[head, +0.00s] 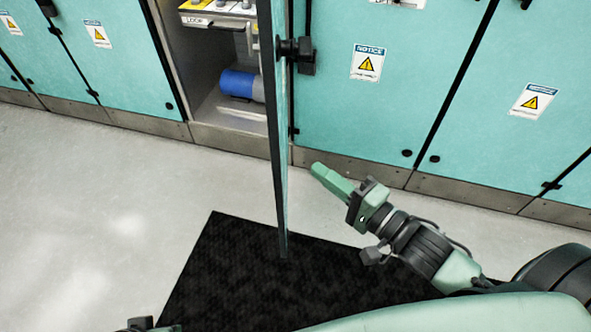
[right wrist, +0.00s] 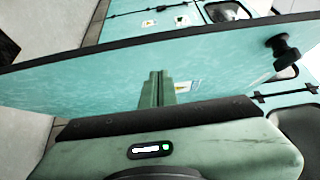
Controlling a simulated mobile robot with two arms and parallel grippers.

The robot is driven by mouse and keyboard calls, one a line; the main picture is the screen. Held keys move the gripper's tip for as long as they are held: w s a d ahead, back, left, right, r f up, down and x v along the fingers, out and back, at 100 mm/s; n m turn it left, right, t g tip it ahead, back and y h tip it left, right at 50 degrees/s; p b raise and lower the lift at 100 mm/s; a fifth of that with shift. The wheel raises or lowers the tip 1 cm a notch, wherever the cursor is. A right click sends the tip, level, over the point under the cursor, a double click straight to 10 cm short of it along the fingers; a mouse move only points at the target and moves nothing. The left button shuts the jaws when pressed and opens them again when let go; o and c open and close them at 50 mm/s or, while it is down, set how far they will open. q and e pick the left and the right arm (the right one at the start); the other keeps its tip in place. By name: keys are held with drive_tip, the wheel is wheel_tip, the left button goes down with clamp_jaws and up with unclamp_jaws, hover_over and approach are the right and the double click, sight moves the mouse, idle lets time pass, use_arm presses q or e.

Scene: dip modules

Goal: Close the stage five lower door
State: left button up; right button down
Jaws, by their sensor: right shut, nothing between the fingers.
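The open door (head: 281,150) stands swung out from its cabinet, nearly edge-on in the head view, with a dark latch handle (head: 298,50) on its right side. In the right wrist view the teal door panel (right wrist: 75,85) crosses the picture behind the fingers, and its handle (right wrist: 284,48) is at upper right. My right gripper (head: 317,169) is shut and empty, to the right of the door. In the right wrist view its fingers (right wrist: 157,76) point toward the panel; I cannot tell whether they touch it. My left gripper does not show clearly.
The open compartment (head: 222,75) holds a blue cylinder (head: 240,85) and a panel labelled LOCK. Closed teal doors (head: 365,100) with notice signs stand on both sides. A black mat (head: 235,270) lies on the grey floor (head: 90,210), which is clear at left.

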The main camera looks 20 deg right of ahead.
drive_tip(key=shift+w+a+b, duration=0.15)
drive_tip(key=shift+w+a, duration=0.4)
drive_tip(key=shift+a, duration=0.25)
drive_tip(key=shift+w+a+b, duration=0.1)
drive_tip(key=shift+w+a, duration=0.45)
drive_tip(key=shift+a, duration=0.25)
drive_tip(key=shift+w+a+b, duration=0.15)
drive_tip(key=shift+w+a, duration=0.4)
drive_tip(key=shift+a, duration=0.25)
